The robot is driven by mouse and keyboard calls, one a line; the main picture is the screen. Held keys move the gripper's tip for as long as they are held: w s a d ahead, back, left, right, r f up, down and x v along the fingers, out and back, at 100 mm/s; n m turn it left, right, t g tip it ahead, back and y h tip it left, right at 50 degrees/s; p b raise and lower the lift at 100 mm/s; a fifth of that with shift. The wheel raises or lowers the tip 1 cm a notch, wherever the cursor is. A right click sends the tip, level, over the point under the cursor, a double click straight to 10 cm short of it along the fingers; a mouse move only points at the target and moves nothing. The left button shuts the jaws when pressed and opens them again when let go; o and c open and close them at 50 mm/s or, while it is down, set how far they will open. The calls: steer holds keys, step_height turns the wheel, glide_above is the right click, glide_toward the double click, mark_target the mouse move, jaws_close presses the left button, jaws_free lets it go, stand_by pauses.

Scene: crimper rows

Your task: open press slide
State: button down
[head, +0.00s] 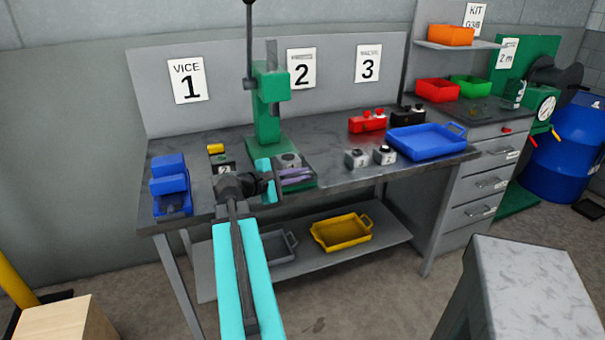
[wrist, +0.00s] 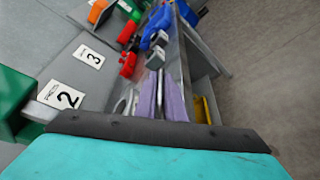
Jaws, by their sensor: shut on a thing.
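The green press (head: 268,105) stands upright on the bench under the number 2 sign, with a grey block (head: 288,160) at its foot. My gripper (head: 306,174) is low in front of the press base, its purple fingers pointing right along the front of it. In the wrist view the purple fingers (wrist: 161,82) lie close together, with a narrow pale strip, seemingly the press slide's handle (wrist: 160,103), between them. The fingers and cyan wrist hide much of the slide. How far it is out cannot be told.
A blue vice (head: 170,185) stands at the bench's left end. Two small grey boxes (head: 370,156), a red box (head: 368,122) and a blue tray (head: 425,140) stand to the right. A yellow tray (head: 342,231) lies on the lower shelf. A grey stand (head: 525,290) is at front right.

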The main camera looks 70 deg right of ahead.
steer(key=shift+w, duration=0.1)
steer(key=c, duration=1.8)
jaws_free()
steer(key=shift+r, duration=0.1)
steer(key=shift+c, duration=0.2)
steer(key=shift+a, duration=0.15)
steer(key=b+v, duration=0.2)
steer(key=v, duration=1.1)
steer(key=shift+w, duration=0.25)
steer(key=shift+a, duration=0.2)
